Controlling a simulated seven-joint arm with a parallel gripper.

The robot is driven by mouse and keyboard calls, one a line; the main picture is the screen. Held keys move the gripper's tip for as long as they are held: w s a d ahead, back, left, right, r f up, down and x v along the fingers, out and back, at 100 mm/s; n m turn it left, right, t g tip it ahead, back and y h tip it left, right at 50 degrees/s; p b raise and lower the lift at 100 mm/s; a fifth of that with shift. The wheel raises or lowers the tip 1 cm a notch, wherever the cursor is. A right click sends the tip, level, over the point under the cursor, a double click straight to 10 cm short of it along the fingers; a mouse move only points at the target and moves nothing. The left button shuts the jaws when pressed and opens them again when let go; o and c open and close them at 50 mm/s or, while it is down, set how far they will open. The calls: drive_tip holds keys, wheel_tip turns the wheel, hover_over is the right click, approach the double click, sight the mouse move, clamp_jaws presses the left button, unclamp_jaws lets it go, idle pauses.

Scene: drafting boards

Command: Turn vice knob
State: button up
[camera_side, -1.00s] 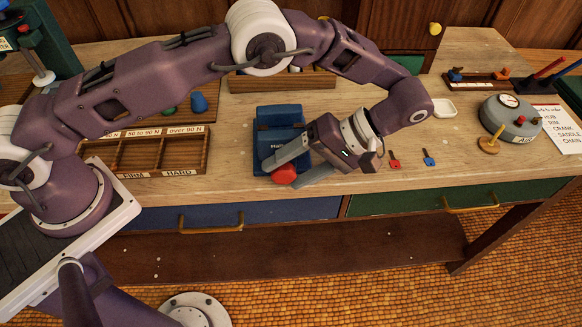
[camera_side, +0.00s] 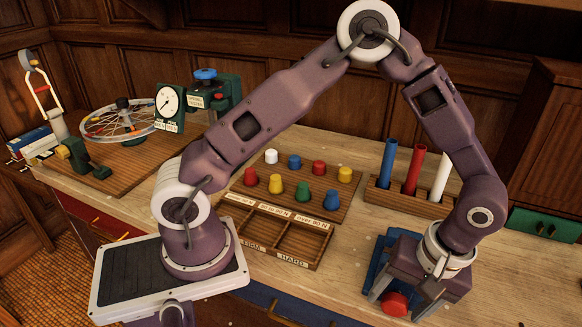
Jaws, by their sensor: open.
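The blue vice (camera_side: 374,262) is on the light wooden bench at the lower right, partly hidden behind my gripper. Its red knob (camera_side: 395,304) faces the front. My gripper (camera_side: 400,301) is open above and in front of the vice, with one grey finger to the left of the knob and the other to the right. I cannot tell whether either finger touches the knob.
A rack with blue, red and white tubes (camera_side: 413,171) stands behind the vice. A board of coloured knobs (camera_side: 318,187) and a divided wooden tray (camera_side: 275,237) lie to the left. A wheel stand (camera_side: 122,122) is farther left. Bare bench shows between the tray and vice.

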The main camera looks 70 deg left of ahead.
sight(391, 296)
drive_tip(key=shift+s+a+t+h, duration=0.2)
drive_tip(key=shift+a+t+h, duration=0.05)
drive_tip(key=shift+t+h, duration=0.75)
drive_tip(key=r, duration=0.7)
drive_tip(key=shift+s+a+r, duration=0.2)
drive_tip(key=shift+a+r, duration=0.05)
drive_tip(key=shift+a, duration=0.1)
drive_tip(key=s+a+r+m+t, duration=0.4)
drive_tip(key=s+a+r+m, duration=0.4)
drive_tip(key=s+a+r, duration=0.5)
drive_tip(key=shift+a+r+t+y, duration=0.25)
drive_tip(key=shift+t+y, duration=0.05)
drive_tip(key=shift+t, duration=0.1)
drive_tip(key=shift+s, duration=0.1)
